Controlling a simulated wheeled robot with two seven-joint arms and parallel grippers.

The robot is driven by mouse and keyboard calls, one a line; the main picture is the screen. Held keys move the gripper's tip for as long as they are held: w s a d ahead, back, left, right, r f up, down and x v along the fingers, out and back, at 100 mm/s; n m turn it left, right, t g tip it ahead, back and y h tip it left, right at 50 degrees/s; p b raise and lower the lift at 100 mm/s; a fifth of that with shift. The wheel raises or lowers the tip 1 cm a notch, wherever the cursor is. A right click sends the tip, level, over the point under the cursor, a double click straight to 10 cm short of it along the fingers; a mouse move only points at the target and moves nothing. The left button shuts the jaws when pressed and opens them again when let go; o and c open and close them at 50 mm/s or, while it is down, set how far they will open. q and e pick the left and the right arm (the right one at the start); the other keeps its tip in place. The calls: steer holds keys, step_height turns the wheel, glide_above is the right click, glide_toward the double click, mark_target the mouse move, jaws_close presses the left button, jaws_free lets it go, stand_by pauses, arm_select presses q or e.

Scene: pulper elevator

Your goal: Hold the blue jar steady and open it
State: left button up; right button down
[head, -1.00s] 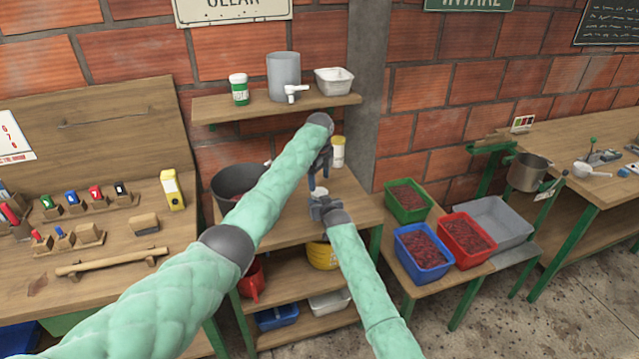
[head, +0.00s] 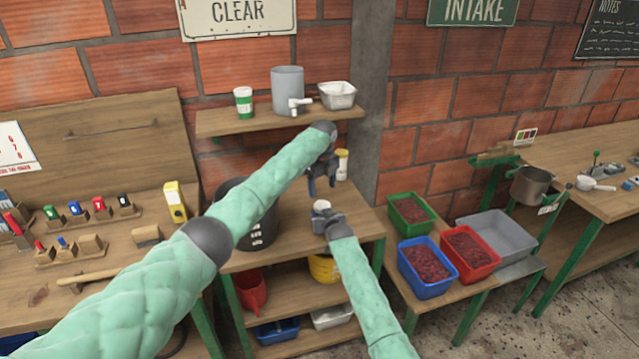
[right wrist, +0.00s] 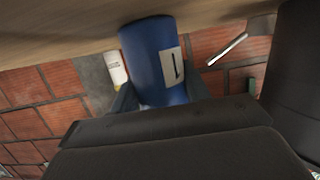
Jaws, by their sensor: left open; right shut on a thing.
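The blue jar (right wrist: 158,60) with a white label shows in the right wrist view between my right gripper's fingers. In the head view, only its pale top (head: 321,205) shows clearly above my right gripper (head: 325,221), which is shut on the jar at the table's front part. My left gripper (head: 322,188) is open, fingers pointing down, just above and behind the jar top. I see nothing between its fingers. Whether the lid sits on the jar is too small to tell.
A white jar with a yellow lid (head: 342,163) stands behind my left gripper. A dark bucket (head: 262,228) is left of it, partly hidden by my left arm. A shelf (head: 225,122) overhangs the back. The tabletop (head: 355,208) right of the jar is clear.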

mark_target(322, 205)
arm_select(q)
steer(key=shift+f, duration=3.7)
steer(key=c, duration=1)
steer(key=n, duration=0.3)
steer(key=shift+n, duration=0.3)
steer(key=o, duration=1.1)
steer(key=shift+c, duration=0.2)
steer(key=shift+r, duration=0.1)
